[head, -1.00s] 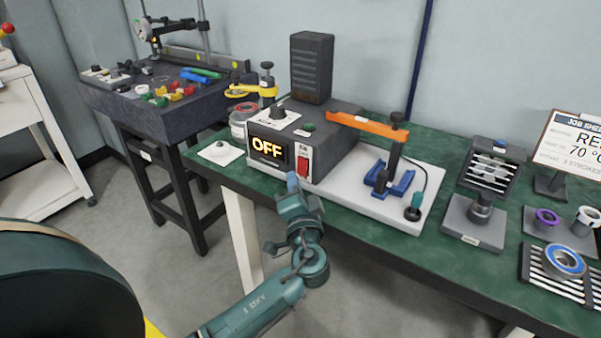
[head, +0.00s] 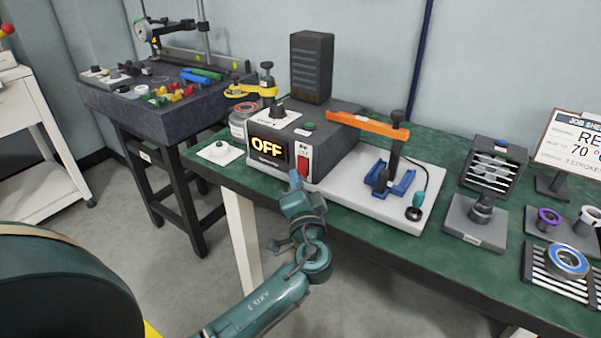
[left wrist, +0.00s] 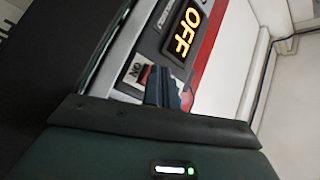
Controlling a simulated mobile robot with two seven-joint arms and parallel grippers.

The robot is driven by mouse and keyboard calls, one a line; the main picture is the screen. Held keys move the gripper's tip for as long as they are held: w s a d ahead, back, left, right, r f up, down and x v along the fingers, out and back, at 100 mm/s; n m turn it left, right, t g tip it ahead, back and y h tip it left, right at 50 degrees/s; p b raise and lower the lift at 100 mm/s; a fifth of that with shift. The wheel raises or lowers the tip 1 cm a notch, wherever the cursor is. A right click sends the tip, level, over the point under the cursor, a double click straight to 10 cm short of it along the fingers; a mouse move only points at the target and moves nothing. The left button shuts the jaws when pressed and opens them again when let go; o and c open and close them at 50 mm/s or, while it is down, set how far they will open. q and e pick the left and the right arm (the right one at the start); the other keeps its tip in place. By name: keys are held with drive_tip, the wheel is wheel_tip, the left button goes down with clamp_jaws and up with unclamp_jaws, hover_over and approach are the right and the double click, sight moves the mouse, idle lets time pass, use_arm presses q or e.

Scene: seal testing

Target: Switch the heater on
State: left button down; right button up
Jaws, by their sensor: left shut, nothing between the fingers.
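A red rocker switch (head: 303,165) sits right of the display on the front face. My left gripper (head: 294,177) is shut and empty, its fingertips just in front of and below the switch in the head view. In the left wrist view the shut fingers (left wrist: 167,88) cover most of the red switch (left wrist: 186,97), beside the OFF display (left wrist: 181,32). Whether they touch it cannot be told. My right gripper is not in view.
An orange lever (head: 367,125) and blue fixture (head: 389,178) stand on a white plate right of the heater. Bearing parts fill the bench's right side.

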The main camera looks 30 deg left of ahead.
use_arm(q)
drive_tip(key=shift+w, duration=0.25)
idle(0.5)
drive_tip(key=shift+s, duration=0.75)
drive_tip(key=shift+s, duration=0.1)
drive_tip(key=s, duration=0.4)
drive_tip(key=shift+s+a+r+p, duration=0.25)
drive_tip(key=shift+s+r+p, duration=0.1)
drive_tip(key=shift+s, duration=0.05)
